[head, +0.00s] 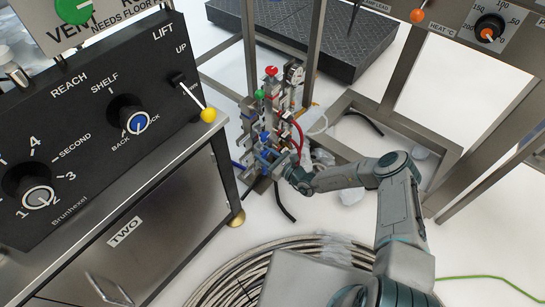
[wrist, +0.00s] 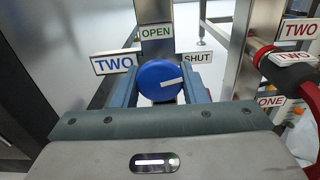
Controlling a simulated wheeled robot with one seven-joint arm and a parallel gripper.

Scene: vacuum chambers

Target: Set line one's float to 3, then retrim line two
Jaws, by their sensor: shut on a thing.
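A round blue knob (wrist: 158,80) with a white pointer bar sits between my gripper's (wrist: 160,88) two fingers in the wrist view. My gripper is shut on it. The pointer bar reaches right, tilted slightly up, toward the SHUT label (wrist: 197,58). The OPEN label (wrist: 155,32) is above the knob. A blue-lettered TWO label (wrist: 114,64) is to its left. In the head view, my gripper (head: 284,165) is at the low valve stand (head: 275,115) with red, green and blue knobs; the held knob is hard to make out there. I cannot see a float.
Red-lettered TWO labels (wrist: 297,30) and a ONE label (wrist: 271,101) are close on the right in the wrist view. Metal posts (head: 314,50) frame the valve stand. A coiled hose (head: 235,275) lies on the floor.

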